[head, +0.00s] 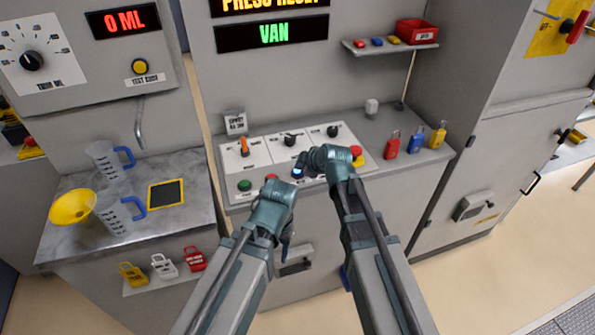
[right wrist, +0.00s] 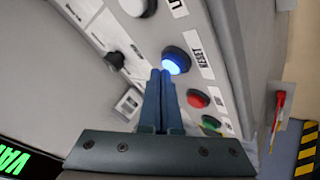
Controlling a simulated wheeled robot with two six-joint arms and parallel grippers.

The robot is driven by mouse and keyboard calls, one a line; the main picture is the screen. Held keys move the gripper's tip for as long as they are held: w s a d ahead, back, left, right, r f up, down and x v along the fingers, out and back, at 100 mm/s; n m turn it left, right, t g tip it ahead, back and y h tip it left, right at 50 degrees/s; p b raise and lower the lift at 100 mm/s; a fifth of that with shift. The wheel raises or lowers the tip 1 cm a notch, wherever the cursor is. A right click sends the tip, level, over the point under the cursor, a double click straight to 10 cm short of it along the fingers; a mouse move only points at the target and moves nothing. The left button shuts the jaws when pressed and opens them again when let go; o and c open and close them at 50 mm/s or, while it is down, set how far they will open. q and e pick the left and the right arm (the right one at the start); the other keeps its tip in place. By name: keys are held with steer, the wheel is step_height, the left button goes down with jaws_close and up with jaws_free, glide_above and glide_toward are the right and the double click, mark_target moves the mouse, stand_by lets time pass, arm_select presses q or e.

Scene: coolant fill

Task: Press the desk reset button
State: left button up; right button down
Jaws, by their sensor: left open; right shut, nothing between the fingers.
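The reset button (right wrist: 176,60) glows blue in the right wrist view, with a RESET label beside it on the light desk panel. In the head view the blue button (head: 298,172) shows at the front of the desk panel, partly hidden by my right gripper. My right gripper (right wrist: 160,72) is shut and empty, its fingertips right at the edge of the button; I cannot tell whether they touch it. In the head view my right gripper (head: 304,166) points left. My left gripper (head: 287,238) is lower, in front of the desk, empty and open, its fingers mostly hidden.
Red (right wrist: 198,98) and green (right wrist: 210,122) buttons sit beside the reset button. A red mushroom button (head: 355,152) is at the panel's right. Padlocks (head: 392,143) stand further right. Jugs (head: 106,160) and a yellow funnel (head: 73,206) stand on the left bench. A display reads PRESS RESET (head: 262,5).

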steer(key=shift+f+b, duration=0.5)
steer(key=shift+f, duration=0.05)
stand_by(0.4)
steer(key=shift+r, duration=0.1)
steer(key=shift+r+p, duration=0.9)
steer(key=shift+p, duration=0.05)
step_height(320, 180, up, 5)
steer(key=p, duration=0.5)
stand_by(0.7)
